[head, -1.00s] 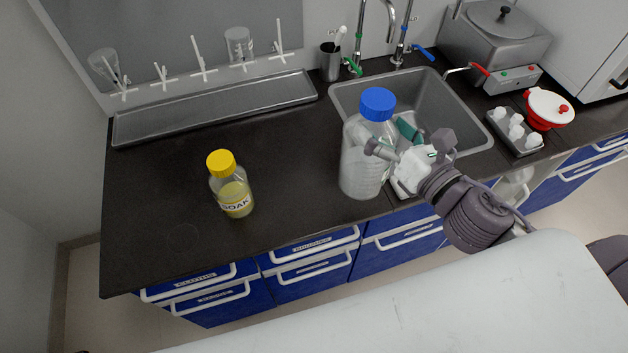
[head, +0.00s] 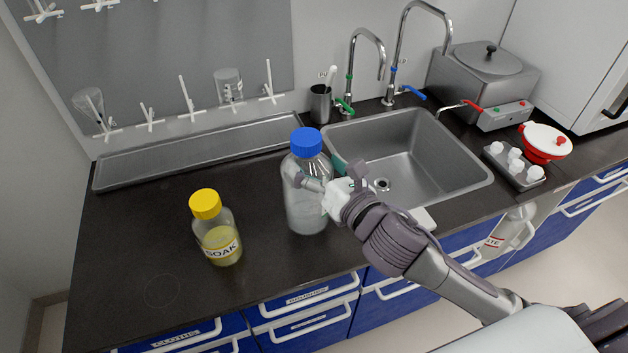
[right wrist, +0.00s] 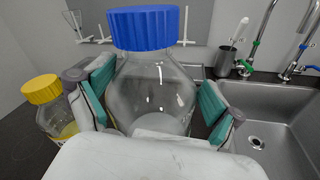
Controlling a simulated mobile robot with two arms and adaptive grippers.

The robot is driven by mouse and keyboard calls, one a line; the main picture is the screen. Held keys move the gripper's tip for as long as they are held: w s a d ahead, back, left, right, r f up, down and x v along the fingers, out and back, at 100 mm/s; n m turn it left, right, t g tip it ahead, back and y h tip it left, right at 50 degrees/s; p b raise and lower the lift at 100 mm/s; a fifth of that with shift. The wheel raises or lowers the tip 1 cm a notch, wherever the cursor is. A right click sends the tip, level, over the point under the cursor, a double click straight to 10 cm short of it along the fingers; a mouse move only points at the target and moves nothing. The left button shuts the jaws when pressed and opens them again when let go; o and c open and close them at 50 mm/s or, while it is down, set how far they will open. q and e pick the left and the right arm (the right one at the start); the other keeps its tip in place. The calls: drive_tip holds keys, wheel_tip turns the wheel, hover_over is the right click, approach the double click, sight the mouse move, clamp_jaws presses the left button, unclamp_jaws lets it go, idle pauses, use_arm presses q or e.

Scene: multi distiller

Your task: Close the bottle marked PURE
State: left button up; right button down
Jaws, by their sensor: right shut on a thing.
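A clear bottle with a blue cap (head: 306,142) on its neck is upright at the counter, left of the sink; it also shows close up in the right wrist view (right wrist: 150,88). I cannot read a PURE label on its visible side. My right gripper (head: 312,186) is shut on the bottle's body, with one teal-padded finger on each side in the right wrist view (right wrist: 155,108). I cannot tell whether its base touches the counter. My left gripper is out of view.
A yellow-capped bottle marked SOAK (head: 218,240) stands to the left. The metal sink (head: 410,150) lies right of the clear bottle. A long metal tray (head: 150,160) lies along the wall. The counter's left front is clear.

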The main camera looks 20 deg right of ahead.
drive_tip(key=shift+w+r, duration=0.1)
drive_tip(key=shift+a+f, duration=0.1)
drive_tip(key=shift+f, duration=1.9)
drive_tip(key=shift+f+b, duration=0.2)
drive_tip(key=shift+b, duration=0.1)
unclamp_jaws()
drive_tip(key=shift+f, duration=0.1)
